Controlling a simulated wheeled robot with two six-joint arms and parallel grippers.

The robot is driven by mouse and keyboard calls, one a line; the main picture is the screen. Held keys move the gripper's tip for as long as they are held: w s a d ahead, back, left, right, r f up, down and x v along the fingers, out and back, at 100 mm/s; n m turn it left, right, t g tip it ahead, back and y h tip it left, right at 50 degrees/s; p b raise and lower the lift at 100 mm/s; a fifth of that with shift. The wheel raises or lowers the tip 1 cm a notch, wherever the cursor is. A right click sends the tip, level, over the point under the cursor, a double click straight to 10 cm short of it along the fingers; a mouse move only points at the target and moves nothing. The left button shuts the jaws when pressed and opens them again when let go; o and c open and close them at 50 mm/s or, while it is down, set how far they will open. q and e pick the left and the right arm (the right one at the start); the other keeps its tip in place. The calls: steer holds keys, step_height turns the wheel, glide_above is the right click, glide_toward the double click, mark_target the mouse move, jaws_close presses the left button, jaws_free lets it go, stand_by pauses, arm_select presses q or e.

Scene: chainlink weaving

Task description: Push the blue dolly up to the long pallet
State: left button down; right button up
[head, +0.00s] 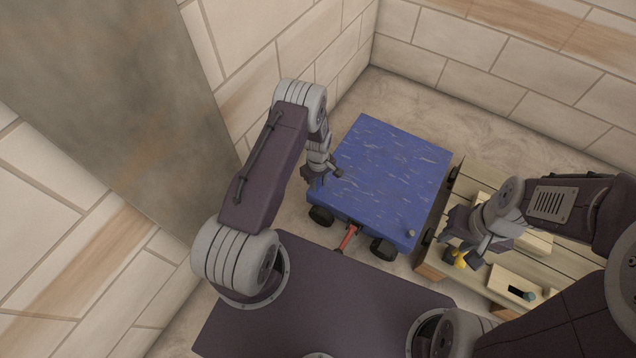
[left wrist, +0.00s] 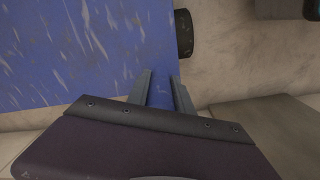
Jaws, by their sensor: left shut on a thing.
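The blue dolly (head: 390,175) stands near the wall corner in the head view, with dark wheels and a scuffed flat top. A red bar (head: 348,237) sticks out at its near side. My left gripper (head: 325,178) is at the dolly's left near corner, shut on its blue edge; the left wrist view shows blue between the fingers (left wrist: 162,90). A slatted wooden platform (head: 560,262), apparently the long pallet, lies right of the dolly, with a narrow gap between. My right gripper (head: 465,252) is over the platform's near left part, by a small yellow thing (head: 459,259); its opening is unclear.
Dark wheels show in the gap between dolly and platform. Pale wooden blocks (head: 510,284) sit on the platform, one with a dark slot and a knob. Tiled walls (head: 490,60) stand behind and to the left. Bare floor (head: 420,95) lies behind the dolly.

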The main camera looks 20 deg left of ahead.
arm_select(q)
steer(key=shift+s+d+r+p, duration=0.1)
steer(key=shift+d+r+p, duration=0.05)
steer(key=shift+d+p, duration=0.4)
steer(key=shift+d, duration=0.35)
steer(key=c, duration=1.1)
jaws_free()
step_height(320, 180, up, 9)
steer(key=p, duration=0.5)
steer(key=shift+p, duration=0.35)
